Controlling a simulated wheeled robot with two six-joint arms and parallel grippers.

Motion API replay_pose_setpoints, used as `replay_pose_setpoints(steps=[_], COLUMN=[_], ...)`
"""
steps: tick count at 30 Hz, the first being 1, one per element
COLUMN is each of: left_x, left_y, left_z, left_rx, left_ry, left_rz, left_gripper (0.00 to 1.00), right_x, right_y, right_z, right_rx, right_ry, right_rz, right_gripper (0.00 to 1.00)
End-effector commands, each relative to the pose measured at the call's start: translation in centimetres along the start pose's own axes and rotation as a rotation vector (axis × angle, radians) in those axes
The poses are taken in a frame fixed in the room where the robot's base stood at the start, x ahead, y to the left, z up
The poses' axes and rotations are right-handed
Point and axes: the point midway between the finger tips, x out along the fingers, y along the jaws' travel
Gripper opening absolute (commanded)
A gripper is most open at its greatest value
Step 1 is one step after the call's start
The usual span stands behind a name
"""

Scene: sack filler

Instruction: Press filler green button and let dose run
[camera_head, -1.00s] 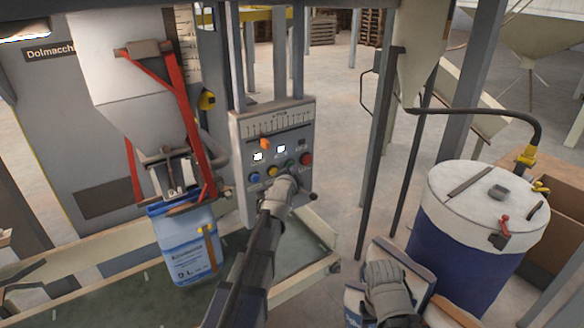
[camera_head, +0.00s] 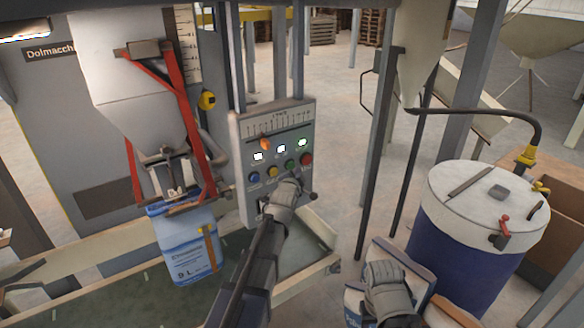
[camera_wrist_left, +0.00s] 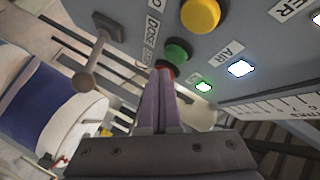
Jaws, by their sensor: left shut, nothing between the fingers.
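The filler's control panel (camera_head: 245,130) has a row of buttons: blue, yellow, green (camera_head: 290,164) and red (camera_head: 306,159). My left gripper (camera_head: 293,180) is shut and empty, just below the green and red buttons. In the left wrist view its closed fingers (camera_wrist_left: 166,78) end beside the green button (camera_wrist_left: 178,54), with the red button partly hidden behind the tips; I cannot tell whether they touch. A lamp (camera_head: 303,142) glows green; two others glow white. A blue and white sack (camera_head: 188,250) hangs under the spout (camera_head: 165,165). My right gripper (camera_head: 385,285) is low at the right, its fingers unclear.
A short lever (camera_head: 313,195) sticks out at the panel's lower right. A blue drum with a white lid (camera_head: 475,190) stands at the right. Filled sacks (camera_head: 355,300) lie beneath my right gripper. A tray rim (camera_head: 310,282) runs below the panel. Open floor lies behind.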

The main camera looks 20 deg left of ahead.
Motion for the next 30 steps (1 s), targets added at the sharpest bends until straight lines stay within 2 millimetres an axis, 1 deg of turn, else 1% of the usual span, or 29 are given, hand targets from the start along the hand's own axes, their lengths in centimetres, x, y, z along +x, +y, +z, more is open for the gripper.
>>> replay_pose_setpoints(steps=[18, 30], left_x=[-3.9, -4.1], left_y=[2.8, 3.0], left_z=[-2.7, -3.0], left_rx=[0.002, 0.0], left_ry=[0.0, 0.0], left_rz=[0.002, 0.0], left_gripper=[0.0, 0.0], right_x=[0.0, 0.0], right_y=[0.0, 0.0], right_z=[0.0, 0.0], right_rx=[0.0, 0.0], right_ry=[0.0, 0.0], right_rz=[0.0, 0.0], right_gripper=[0.53, 0.53])
